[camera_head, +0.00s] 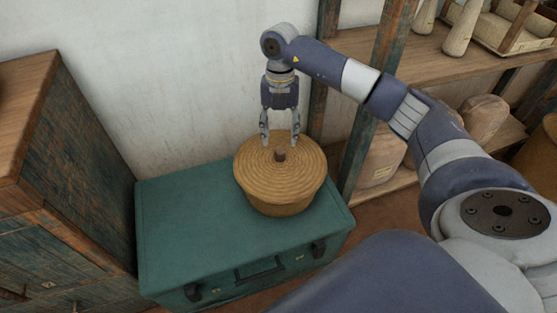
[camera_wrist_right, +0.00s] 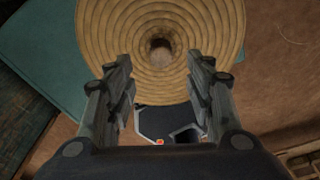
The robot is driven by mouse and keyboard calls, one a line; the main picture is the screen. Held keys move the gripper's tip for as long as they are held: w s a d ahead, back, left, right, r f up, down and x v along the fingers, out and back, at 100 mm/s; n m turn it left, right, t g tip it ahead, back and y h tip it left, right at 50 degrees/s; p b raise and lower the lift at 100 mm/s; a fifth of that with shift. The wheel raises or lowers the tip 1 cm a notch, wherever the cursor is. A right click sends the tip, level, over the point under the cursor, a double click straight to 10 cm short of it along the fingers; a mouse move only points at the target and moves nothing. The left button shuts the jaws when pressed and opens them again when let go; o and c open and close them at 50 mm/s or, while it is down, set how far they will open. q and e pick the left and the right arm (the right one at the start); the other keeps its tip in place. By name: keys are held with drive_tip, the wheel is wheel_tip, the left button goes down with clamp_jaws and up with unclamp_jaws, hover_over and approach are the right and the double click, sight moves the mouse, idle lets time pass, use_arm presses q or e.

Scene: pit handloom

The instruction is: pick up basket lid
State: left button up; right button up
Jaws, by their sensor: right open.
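The basket lid (camera_head: 260,178) is a round, coiled straw lid with a small brown knob (camera_head: 280,154) at its centre. It sits on a woven basket (camera_head: 280,207) standing on a green trunk (camera_head: 180,220). My right gripper (camera_head: 280,143) points down over the lid with its fingers open, close above the knob. In the right wrist view the lid (camera_wrist_right: 110,45) fills the upper middle. The knob (camera_wrist_right: 160,50) lies centred beyond the open fingertips of my right gripper (camera_wrist_right: 162,65), with nothing between them. My left gripper is not in view.
A weathered wooden cabinet (camera_head: 85,150) stands left of the trunk. A wooden shelf (camera_head: 440,60) with spools and a tray is at the right, its post (camera_head: 375,95) close to my right arm. A white wall is behind. The trunk top left of the basket is clear.

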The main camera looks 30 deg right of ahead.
sight(280, 150)
drive_tip(key=f, duration=0.4)
drive_tip(key=f+b, duration=0.1)
drive_tip(key=f, duration=0.1)
drive_tip(key=shift+s+f, duration=0.3)
drive_tip(key=shift+f, duration=0.05)
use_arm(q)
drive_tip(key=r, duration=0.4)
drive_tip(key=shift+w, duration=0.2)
use_arm(e)
clamp_jaws()
